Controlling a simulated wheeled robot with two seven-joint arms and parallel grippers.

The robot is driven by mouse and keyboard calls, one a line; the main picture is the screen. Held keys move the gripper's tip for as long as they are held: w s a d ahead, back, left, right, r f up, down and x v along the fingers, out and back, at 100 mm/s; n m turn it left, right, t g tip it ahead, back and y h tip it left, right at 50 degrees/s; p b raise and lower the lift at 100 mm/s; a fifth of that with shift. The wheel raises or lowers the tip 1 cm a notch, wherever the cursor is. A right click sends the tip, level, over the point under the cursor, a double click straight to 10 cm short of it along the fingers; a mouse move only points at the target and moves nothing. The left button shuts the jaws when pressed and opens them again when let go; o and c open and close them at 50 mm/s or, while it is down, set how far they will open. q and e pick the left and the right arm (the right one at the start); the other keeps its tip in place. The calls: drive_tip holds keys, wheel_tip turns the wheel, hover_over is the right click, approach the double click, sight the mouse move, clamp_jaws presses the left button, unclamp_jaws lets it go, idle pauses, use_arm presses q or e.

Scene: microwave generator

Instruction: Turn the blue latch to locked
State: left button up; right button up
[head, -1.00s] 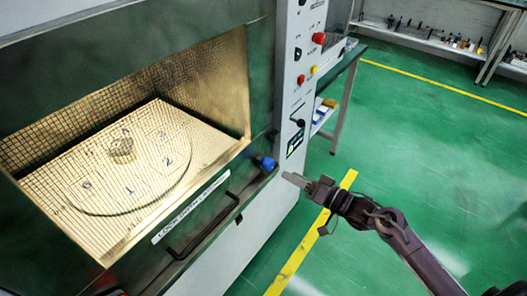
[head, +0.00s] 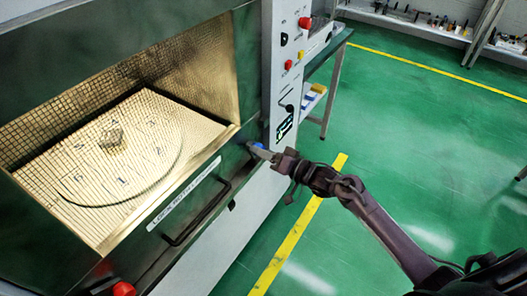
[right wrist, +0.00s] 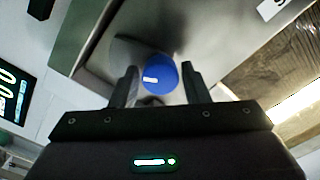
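The blue latch (head: 257,147) is a round knob at the right end of the dark front panel of the microwave generator, partly hidden by my right gripper in the head view. In the right wrist view the blue latch (right wrist: 159,75) has a short white mark and lies between the two fingers. My right gripper (head: 254,151) is at the latch. In the right wrist view its fingers (right wrist: 158,80) are apart, with a visible gap on each side of the knob. My left gripper is not in view.
A dark handle (head: 198,214) and a white label strip (head: 185,195) are on the front panel. A control column (head: 287,75) stands right of the chamber.

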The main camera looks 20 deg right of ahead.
drive_tip(key=c, duration=0.6)
drive_tip(key=shift+n, duration=0.4)
drive_tip(key=n+b, duration=0.5)
drive_tip(key=n, duration=1.1)
drive_tip(key=shift+n, duration=0.7)
drive_tip(key=o, duration=1)
